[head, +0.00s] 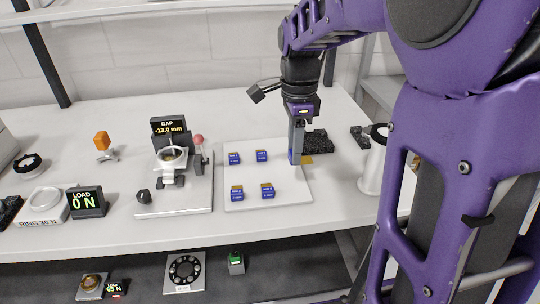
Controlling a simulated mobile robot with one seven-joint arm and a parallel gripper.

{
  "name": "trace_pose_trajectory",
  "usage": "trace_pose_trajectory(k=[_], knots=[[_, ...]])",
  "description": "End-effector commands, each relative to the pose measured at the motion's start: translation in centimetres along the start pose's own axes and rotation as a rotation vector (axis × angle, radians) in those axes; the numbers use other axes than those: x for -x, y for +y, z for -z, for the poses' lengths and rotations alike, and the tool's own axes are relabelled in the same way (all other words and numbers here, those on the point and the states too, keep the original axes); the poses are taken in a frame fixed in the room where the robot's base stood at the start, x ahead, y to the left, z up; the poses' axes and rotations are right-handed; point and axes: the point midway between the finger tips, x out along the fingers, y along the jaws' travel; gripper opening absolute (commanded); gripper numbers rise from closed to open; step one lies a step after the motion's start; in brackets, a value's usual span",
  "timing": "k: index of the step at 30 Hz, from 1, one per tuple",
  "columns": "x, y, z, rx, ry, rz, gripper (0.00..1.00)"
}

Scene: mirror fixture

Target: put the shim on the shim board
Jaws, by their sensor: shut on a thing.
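The white shim board (250,175) lies flat on the table right of the middle. Several small blue and gold shims lie on it, such as one at the front right (267,192) and one at the back left (234,158). My gripper (297,157) points down at the board's right edge, with its fingers close together. It is shut on a shim (307,160), of which a gold part shows beside the fingers. The fingers hide most of this shim. I cannot tell whether it touches the board.
A gap fixture (174,165) with a dark display reading -13.0 mm stands left of the board. A load display (87,202) reads 0 N further left. Dark blocks (318,142) lie behind my gripper, and a white cylinder (372,170) stands right. The back left table is fairly clear.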

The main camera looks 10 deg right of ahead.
Motion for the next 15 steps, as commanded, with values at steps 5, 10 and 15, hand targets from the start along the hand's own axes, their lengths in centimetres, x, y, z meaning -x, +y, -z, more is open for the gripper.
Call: trace_pose_trajectory(k=[5,10,15], knots=[[-1.7,0.0,-0.2,-0.013,0.0,-0.002,0.0],[-4.4,0.0,-0.1,-0.014,0.0,-0.003,0.0],[-6.0,0.0,-0.1,-0.013,0.0,-0.002,0.0]])
